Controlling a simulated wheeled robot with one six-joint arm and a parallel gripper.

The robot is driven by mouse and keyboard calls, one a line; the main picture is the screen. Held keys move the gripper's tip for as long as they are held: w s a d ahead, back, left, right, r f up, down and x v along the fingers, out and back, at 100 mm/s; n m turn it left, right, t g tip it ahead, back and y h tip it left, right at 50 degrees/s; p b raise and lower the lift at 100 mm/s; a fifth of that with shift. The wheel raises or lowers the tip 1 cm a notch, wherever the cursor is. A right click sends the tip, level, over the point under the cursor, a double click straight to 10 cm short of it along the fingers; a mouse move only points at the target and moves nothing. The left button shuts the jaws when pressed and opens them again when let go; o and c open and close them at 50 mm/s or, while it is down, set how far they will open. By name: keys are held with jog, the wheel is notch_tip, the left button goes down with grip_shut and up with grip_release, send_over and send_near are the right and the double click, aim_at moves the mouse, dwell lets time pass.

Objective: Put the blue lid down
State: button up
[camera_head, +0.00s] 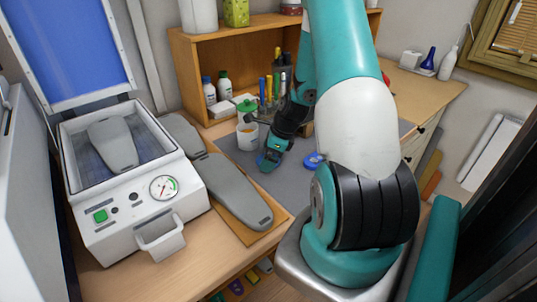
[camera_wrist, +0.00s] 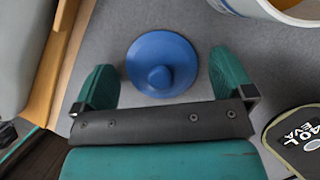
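In the wrist view the blue lid (camera_wrist: 160,62), a round disc with a small blue knob in its middle, appears to lie flat on the grey mat (camera_wrist: 195,20), knob up. My gripper (camera_wrist: 162,62) is spread on both sides of it, with a narrow gap between each teal finger and the lid's edge. Nothing is clamped. In the head view my gripper (camera_head: 270,161) points down low over the mat, in front of an open white pot (camera_head: 246,139). I cannot make out the lid under the gripper there.
The pot's rim (camera_wrist: 262,8) is close at upper right in the wrist view. A dark lettered label (camera_wrist: 298,138) is at lower right. A small blue round thing (camera_head: 313,160) sits right of my gripper. A grey insole form (camera_head: 235,190) and a white press (camera_head: 130,180) stand left.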

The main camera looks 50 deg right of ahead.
jog(key=b+v, duration=0.1)
jog(key=v, duration=1.1)
jog(key=w+a+r+n+g+y, duration=0.1)
jog(key=a+r+n, duration=0.3)
jog(key=a+n, duration=0.65)
jog(key=w+a+r+n+g+y, duration=0.15)
jog(key=a+r+n, duration=0.5)
jog(key=a, duration=0.75)
jog(key=s+a+r+n+g, duration=0.1)
jog(key=s+a+r+n, duration=0.1)
jog(key=s+a+n, duration=1.1)
jog(key=a+n, duration=0.3)
jog(key=n, duration=0.4)
jog(key=shift+s+r, duration=0.3)
jog(key=shift+s, duration=0.1)
